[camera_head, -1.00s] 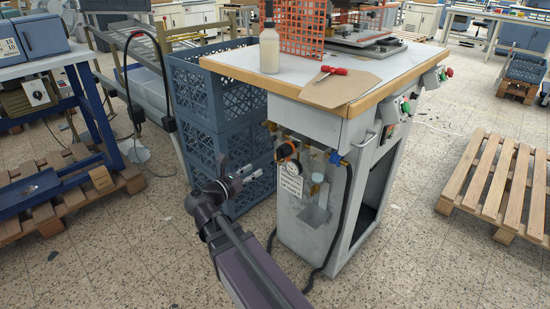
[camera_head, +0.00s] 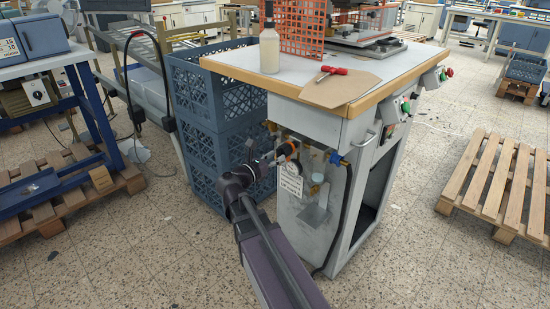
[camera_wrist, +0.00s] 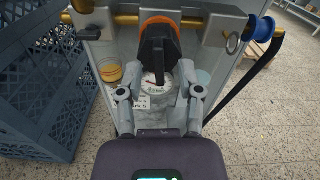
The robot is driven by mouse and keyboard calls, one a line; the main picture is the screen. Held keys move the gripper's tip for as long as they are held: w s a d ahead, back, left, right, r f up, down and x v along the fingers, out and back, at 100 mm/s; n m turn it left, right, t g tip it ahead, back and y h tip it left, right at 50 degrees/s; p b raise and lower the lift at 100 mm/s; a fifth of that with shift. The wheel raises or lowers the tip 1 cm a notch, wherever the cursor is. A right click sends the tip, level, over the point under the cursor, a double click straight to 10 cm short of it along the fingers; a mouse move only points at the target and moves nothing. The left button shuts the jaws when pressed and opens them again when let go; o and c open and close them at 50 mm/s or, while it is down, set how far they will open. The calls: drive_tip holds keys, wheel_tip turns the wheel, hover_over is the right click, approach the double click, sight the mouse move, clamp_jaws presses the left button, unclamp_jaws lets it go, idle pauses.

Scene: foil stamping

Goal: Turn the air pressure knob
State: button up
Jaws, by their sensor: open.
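The air pressure knob is black with an orange ring (camera_head: 289,149); it sits on the regulator at the front of the grey machine cabinet (camera_head: 318,213). In the wrist view the knob (camera_wrist: 159,44) is at upper centre, above a round white dial gauge (camera_wrist: 157,84). My gripper (camera_head: 268,162) is close to the knob on its left in the head view and partly covers it. In the wrist view my gripper (camera_wrist: 159,92) is open, its fingers on either side of the gauge area. Whether a finger touches the knob cannot be told.
Stacked blue crates (camera_head: 196,100) stand close to the left of my gripper, also in the wrist view (camera_wrist: 40,85). A brass pipe (camera_wrist: 195,21) and a dark hose (camera_wrist: 243,80) run near the knob. A wooden pallet (camera_head: 500,185) lies right on the speckled floor.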

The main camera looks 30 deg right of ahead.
drive_tip(key=shift+d, duration=0.15)
clamp_jaws()
drive_tip(key=shift+m, duration=0.4)
